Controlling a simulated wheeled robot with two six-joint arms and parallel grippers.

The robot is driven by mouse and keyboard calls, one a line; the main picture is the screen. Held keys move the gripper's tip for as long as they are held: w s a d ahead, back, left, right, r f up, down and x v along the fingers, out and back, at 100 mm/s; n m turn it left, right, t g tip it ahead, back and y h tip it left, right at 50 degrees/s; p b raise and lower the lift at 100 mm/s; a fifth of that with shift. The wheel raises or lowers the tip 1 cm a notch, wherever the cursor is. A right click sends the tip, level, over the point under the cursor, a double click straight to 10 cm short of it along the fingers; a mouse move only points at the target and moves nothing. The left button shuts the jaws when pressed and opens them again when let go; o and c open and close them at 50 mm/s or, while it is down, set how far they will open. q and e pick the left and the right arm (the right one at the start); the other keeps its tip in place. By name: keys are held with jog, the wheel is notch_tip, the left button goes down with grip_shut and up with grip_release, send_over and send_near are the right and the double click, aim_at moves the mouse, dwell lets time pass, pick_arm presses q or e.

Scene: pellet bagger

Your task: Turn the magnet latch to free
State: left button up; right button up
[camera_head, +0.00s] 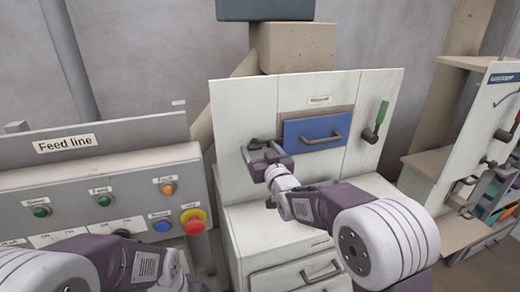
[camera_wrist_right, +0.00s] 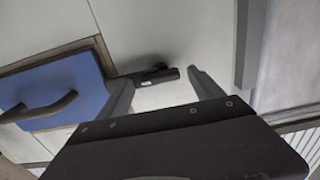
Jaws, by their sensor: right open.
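A blue drawer front (camera_head: 315,130) with a grey handle is set in the pale cabinet panel (camera_head: 235,105), below a small label. It also shows at the left of the right wrist view (camera_wrist_right: 55,90). A short dark lever (camera_wrist_right: 150,75), seemingly the magnet latch, sits on the panel beside the blue front. My right gripper (camera_head: 262,152) is open at the panel, left of the blue front. In the right wrist view its fingers (camera_wrist_right: 157,80) are spread on either side of the lever's end; contact cannot be told. My left gripper is out of view.
A green-topped dark handle (camera_head: 372,128) is at the panel's right. White drawers (camera_head: 295,277) are below. The Feed line console (camera_head: 95,165) with several buttons and a red knob (camera_head: 195,222) stands left. A shelf unit (camera_head: 445,160) stands right.

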jog(key=c, duration=1.4)
jog(key=m+b, duration=0.3)
jog(key=shift+f, duration=0.2)
jog(key=m+b, duration=0.3)
jog(key=m, duration=0.2)
jog(key=shift+d+m+b, duration=0.1)
jog(key=shift+m+b, duration=0.3)
jog(key=m+b, duration=0.2)
jog(key=m, duration=0.2)
jog(key=shift+m, duration=0.3)
jog(key=shift+m+b, duration=0.9)
jog(key=shift+m, duration=1.3)
